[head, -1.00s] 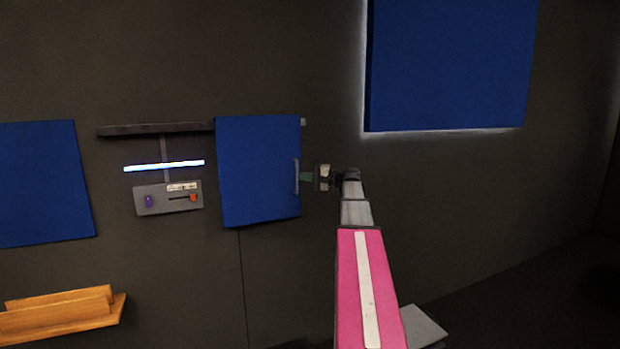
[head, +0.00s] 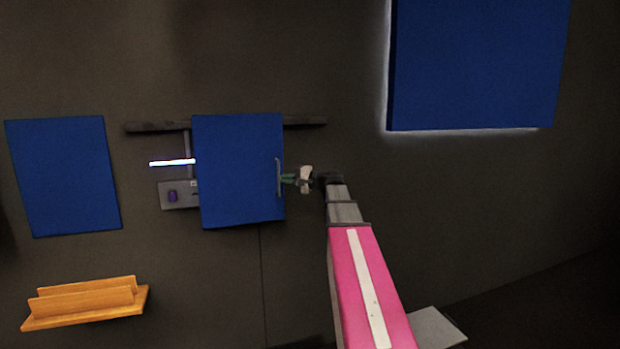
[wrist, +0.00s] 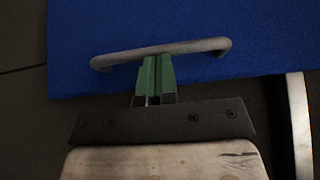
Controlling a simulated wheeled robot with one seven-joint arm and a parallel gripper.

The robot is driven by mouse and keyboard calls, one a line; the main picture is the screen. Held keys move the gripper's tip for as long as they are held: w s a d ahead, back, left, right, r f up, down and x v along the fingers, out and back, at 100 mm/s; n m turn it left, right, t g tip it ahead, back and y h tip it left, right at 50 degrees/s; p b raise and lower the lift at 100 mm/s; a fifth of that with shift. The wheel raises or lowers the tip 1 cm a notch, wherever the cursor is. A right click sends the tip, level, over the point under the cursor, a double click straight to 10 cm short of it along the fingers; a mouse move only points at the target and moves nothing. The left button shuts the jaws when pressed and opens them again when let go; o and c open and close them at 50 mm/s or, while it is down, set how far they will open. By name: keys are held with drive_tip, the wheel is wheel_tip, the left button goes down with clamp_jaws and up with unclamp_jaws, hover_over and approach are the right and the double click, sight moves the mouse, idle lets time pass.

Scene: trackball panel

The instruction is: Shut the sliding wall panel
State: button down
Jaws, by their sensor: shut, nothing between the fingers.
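The sliding wall panel (head: 235,170) is a blue board hanging on a dark rail (head: 306,122) in the head view. It covers part of a control box and the right end of a light bar. Its grey bar handle (head: 278,177) is upright near its right edge. My gripper (head: 288,179) is at the handle's right side. In the wrist view the green fingers of my gripper (wrist: 155,75) are shut together with their tips at the handle (wrist: 165,50), nothing between them. The wrist view also shows the blue panel (wrist: 270,40).
The control box (head: 173,196) and lit bar (head: 170,162) show left of the panel. A fixed blue board (head: 63,175) hangs farther left, above a wooden shelf (head: 85,305). A large backlit blue board (head: 475,65) is at upper right. Bare wall lies between.

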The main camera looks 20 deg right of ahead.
sight(235, 182)
drive_tip(key=a, duration=1.9)
drive_tip(key=shift+s, duration=0.25)
